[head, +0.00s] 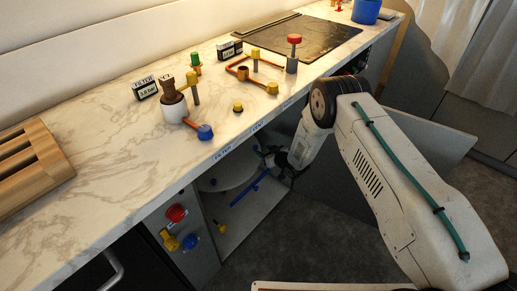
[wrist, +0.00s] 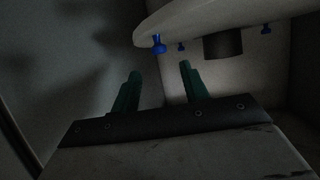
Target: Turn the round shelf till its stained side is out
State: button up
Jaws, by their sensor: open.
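The round shelf (head: 232,176) is a pale disc inside the open cabinet under the counter, partly hidden by the counter edge and my arm. In the wrist view the shelf (wrist: 210,20) is above and ahead, with small blue knobs (wrist: 159,44) under its rim and a dark round hub (wrist: 223,46) beneath. No clear stain shows on the part in sight. My gripper (wrist: 160,68) is open and empty, its green fingers just below the rim near a blue knob. In the head view my gripper (head: 272,158) is at the cabinet opening, its fingers hard to make out.
The cabinet door (head: 430,135) stands open behind my arm. Red, yellow and blue knobs (head: 176,213) sit on the cabinet front at left. The marble counter (head: 95,165) above carries valves, pipes and a wooden rack (head: 30,165). The cabinet interior is dim and narrow.

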aim_at(255, 146)
jog(key=x, duration=0.6)
grip_shut()
jog(key=shift+a, duration=0.1)
